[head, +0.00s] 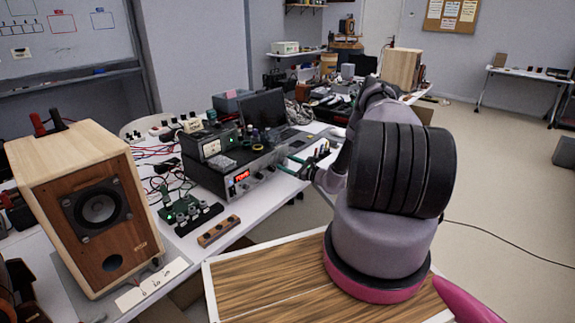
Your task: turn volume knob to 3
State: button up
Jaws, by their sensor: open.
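A dark amplifier-like unit (228,184) with a lit red display (242,176) stands on the white table, and small knobs (260,178) show on its front panel. Which knob is the volume knob, and its setting, are too small to tell. My gripper (291,166) is open at the right end of this front panel, its greenish fingers pointing left toward it. I cannot tell whether the fingers touch a knob or stand around one.
A wooden speaker (90,205) stands at the left. A green circuit board (180,211) and a wooden strip (219,230) lie in front of the unit. A dark monitor (263,109) and cluttered tools stand behind. Open floor (500,170) lies to the right.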

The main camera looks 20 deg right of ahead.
jog(key=shift+c, duration=0.3)
grip_shut()
jog(key=shift+m, duration=0.3)
jog(key=m, duration=0.3)
jog(key=shift+m, duration=0.4)
jog(key=m, duration=0.3)
jog(key=shift+m, duration=0.3)
jog(key=m, duration=0.4)
jog(key=shift+m, duration=1.9)
